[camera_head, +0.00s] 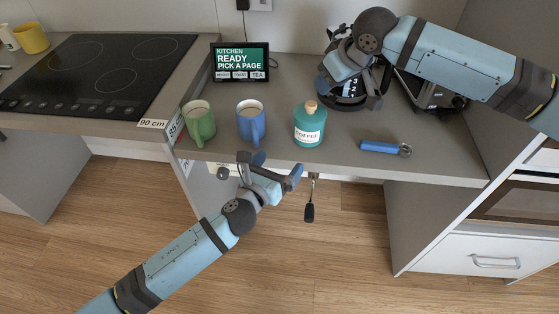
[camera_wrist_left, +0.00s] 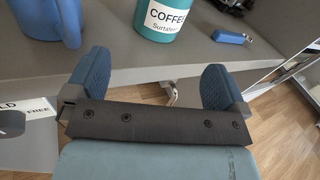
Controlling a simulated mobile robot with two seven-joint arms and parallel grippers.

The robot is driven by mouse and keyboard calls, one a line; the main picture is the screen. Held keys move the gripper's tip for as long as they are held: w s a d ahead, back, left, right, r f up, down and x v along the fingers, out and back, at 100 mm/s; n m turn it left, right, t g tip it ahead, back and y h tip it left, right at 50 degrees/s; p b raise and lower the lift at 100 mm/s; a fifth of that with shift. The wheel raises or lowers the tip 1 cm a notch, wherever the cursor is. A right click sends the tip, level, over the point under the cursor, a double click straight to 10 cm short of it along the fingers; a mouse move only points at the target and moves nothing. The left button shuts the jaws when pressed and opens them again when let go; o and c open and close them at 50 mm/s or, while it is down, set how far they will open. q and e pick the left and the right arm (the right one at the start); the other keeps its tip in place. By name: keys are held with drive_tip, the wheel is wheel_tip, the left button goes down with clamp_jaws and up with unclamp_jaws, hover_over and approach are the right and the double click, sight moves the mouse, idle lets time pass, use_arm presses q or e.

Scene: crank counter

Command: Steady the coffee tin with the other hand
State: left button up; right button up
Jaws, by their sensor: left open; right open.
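The coffee tin (camera_head: 310,125) is teal with a cork-like knob on top and a white COFFEE label. It stands upright on the counter between the blue mug and the blue-handled tool. It also shows in the left wrist view (camera_wrist_left: 168,20), cut off at the top. My left gripper (camera_head: 276,164) is open and empty, low at the counter's front edge, in front of the tin and apart from it. Its two blue fingers (camera_wrist_left: 155,85) frame the counter edge below the tin. My right gripper (camera_head: 350,82) is at the back right of the counter, over a dark round object; its fingertips are partly hidden.
A green mug (camera_head: 199,124) and a blue mug (camera_head: 250,122) stand left of the tin. A blue-handled tool (camera_head: 384,147) lies to its right. A tablet (camera_head: 240,62) stands behind. A crank handle (camera_head: 310,211) hangs below the counter edge. A black hob (camera_head: 100,75) is at left.

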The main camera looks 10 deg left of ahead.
sight(302, 134)
use_arm(q)
drive_tip(key=shift+m, duration=0.9)
drive_tip(key=x, duration=0.9)
drive_tip(key=r+x, duration=0.1)
drive_tip(key=x, duration=0.4)
drive_tip(key=shift+w+d, duration=0.15)
drive_tip(key=shift+d, duration=0.05)
drive_tip(key=c, duration=0.8)
drive_tip(key=shift+o, duration=1.3)
drive_tip(key=shift+c, duration=1.2)
